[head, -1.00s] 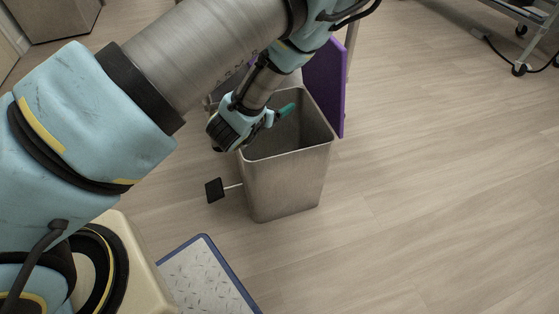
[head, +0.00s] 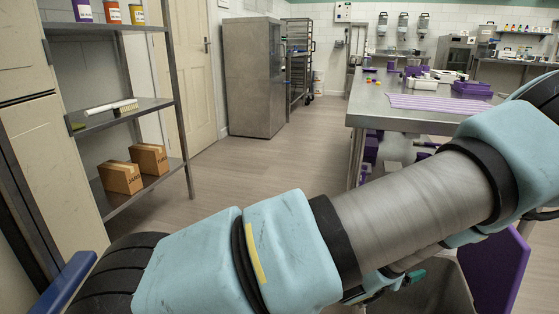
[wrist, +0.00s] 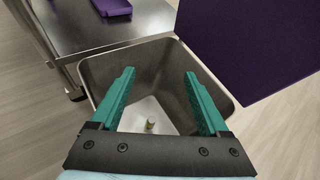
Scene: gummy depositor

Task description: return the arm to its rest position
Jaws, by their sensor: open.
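My gripper (wrist: 159,74) is open and empty in the wrist view, its two green fingers spread over the mouth of a grey metal bin (wrist: 97,75). In the head view my arm crosses the lower half of the picture. Only a bit of a green finger (head: 414,277) shows beneath it, at the bin (head: 447,290). The rest of my gripper is hidden by the arm there.
A purple panel (head: 497,270) stands right beside the bin. Beyond is a steel table (head: 385,108) with a striped mat (head: 440,102) and purple trays. A metal shelf (head: 118,112) with boxes stands at the left. The floor (head: 270,165) between them is clear.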

